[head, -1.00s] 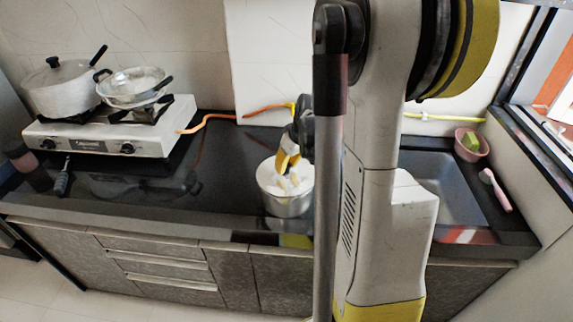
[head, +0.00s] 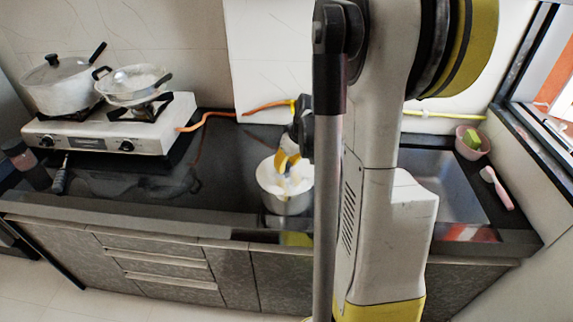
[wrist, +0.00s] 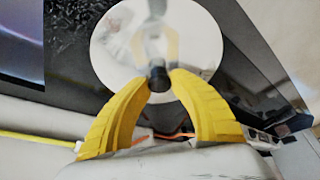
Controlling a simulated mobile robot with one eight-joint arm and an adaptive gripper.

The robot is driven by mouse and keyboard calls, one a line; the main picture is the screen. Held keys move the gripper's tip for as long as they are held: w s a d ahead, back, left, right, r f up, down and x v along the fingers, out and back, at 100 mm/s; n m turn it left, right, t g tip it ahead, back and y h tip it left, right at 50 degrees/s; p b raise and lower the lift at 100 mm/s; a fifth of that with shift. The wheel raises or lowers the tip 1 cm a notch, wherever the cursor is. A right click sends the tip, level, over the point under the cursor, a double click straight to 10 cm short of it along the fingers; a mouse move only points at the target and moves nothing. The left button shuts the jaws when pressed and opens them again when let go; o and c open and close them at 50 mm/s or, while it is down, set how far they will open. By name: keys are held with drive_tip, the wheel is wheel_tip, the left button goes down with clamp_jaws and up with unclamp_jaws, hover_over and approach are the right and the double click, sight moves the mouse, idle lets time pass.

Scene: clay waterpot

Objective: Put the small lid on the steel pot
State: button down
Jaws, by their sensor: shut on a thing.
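The steel pot (head: 287,204) stands on the dark counter, left of my arm, partly hidden by it on its right side. My gripper (wrist: 158,84) has yellow fingers shut on the black knob of the small lid (wrist: 120,45), a pale shiny round disc in the wrist view. In the head view my gripper (head: 287,162) points down over the pot's mouth. The lid is hard to tell from the pot's bright opening there, so I cannot tell whether it touches the rim. In the wrist view the pot is not distinguishable beneath the lid.
A white gas stove (head: 110,130) at the left holds a large lidded pot (head: 65,88) and a pan (head: 135,85). A sink (head: 450,185) lies to the right, with a pink bowl (head: 473,145) and a pink-handled brush (head: 497,188). An orange hose runs along the wall.

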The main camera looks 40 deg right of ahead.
drive_tip(key=shift+s+f, duration=0.1)
drive_tip(key=c, duration=1.1)
unclamp_jaws()
drive_tip(key=shift+o, duration=0.2)
drive_tip(key=v, duration=1.2)
